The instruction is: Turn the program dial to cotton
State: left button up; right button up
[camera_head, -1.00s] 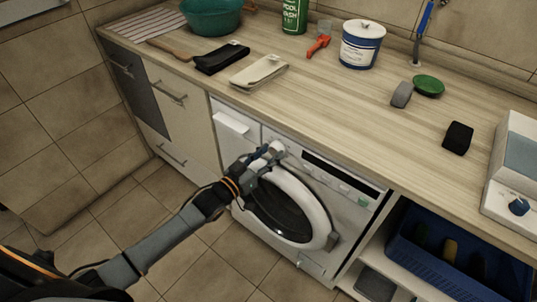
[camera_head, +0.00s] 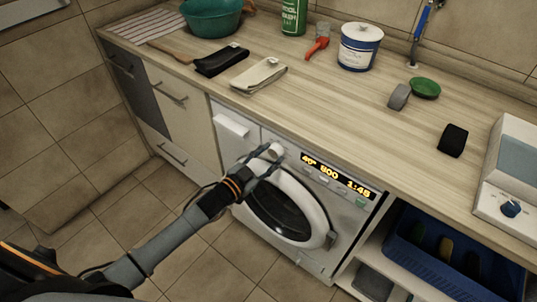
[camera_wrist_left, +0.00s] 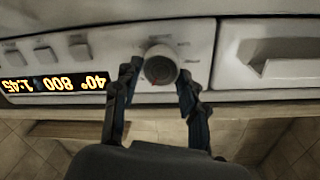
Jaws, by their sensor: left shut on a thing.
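The white washing machine (camera_head: 232,162) stands under the counter with its round door closed. Its program dial (camera_head: 276,150) is at the upper left of the front panel, partly hidden by my left gripper (camera_head: 268,158). In the left wrist view the round dial (camera_wrist_left: 160,66) sits between the two dark fingers of that gripper, which is shut on it. The display (camera_head: 335,175) is lit and reads 40°, 800 and 1:45. It appears upside down in the wrist view (camera_wrist_left: 55,84). The dial's program marks are too small to read. My right gripper is not in view.
The wooden counter (camera_head: 330,110) runs above the machine. It holds a green basin (camera_head: 212,18), a white-and-blue tub (camera_head: 359,48) and a black block (camera_head: 452,140). An open shelf with a blue crate (camera_head: 405,224) is at right. Tiled floor (camera_head: 215,255) lies in front.

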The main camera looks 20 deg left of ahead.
pick_arm(q)
jog(key=shift+m, duration=1)
jog(key=o, duration=1.1)
jog(key=shift+o, duration=0.2)
jog(key=shift+s, duration=0.1)
jog(key=v, duration=1.1)
jog(key=shift+s+a, duration=0.15)
jog(key=shift+s, duration=0.25)
